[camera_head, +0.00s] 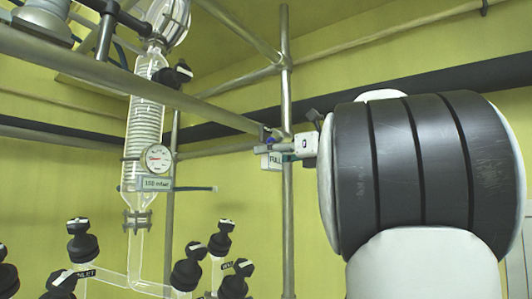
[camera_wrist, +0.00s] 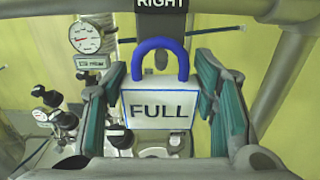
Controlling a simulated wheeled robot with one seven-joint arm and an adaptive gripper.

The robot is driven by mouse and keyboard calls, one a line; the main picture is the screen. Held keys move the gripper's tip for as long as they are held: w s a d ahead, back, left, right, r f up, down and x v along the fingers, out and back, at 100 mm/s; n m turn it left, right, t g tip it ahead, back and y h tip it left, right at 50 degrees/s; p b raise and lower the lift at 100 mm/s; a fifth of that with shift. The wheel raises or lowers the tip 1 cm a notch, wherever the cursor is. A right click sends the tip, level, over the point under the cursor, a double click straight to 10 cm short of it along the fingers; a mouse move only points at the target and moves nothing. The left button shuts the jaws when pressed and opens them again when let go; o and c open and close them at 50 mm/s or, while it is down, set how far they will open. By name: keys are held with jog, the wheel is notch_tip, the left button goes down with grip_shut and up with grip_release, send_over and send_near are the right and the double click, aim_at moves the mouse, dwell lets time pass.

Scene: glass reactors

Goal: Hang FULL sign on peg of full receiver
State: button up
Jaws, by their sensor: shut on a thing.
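The FULL sign (camera_wrist: 158,110) is a white plate with black letters and a blue loop (camera_wrist: 160,45) on top. My gripper (camera_wrist: 160,92) is shut on it, with one green-padded finger at each side edge. In the head view the sign (camera_head: 271,161) is held upright at the tip of my gripper (camera_head: 293,150), close to a metal post. A black RIGHT label (camera_wrist: 162,3) is at the top of the wrist view, above the loop. A small dark thing shows inside the loop; I cannot tell whether it is a peg. The full receiver cannot be made out.
Metal frame bars (camera_head: 287,200) stand and cross close to my gripper. A glass condenser (camera_head: 145,110) with a round gauge (camera_head: 157,158) hangs at the left. Several black-capped valves (camera_head: 82,240) are below it. A yellow wall lies behind.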

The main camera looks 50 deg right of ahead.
jog(key=o, duration=1.2)
jog(key=shift+c, duration=0.7)
jog(key=shift+s, duration=0.1)
jog(key=s+p, duration=0.4)
jog(key=s, duration=0.2)
jog(key=shift+s+d+p, duration=0.25)
jog(key=shift+s+p, duration=0.05)
jog(key=shift+s, duration=0.1)
jog(key=shift+s, duration=0.1)
dwell(0.6)
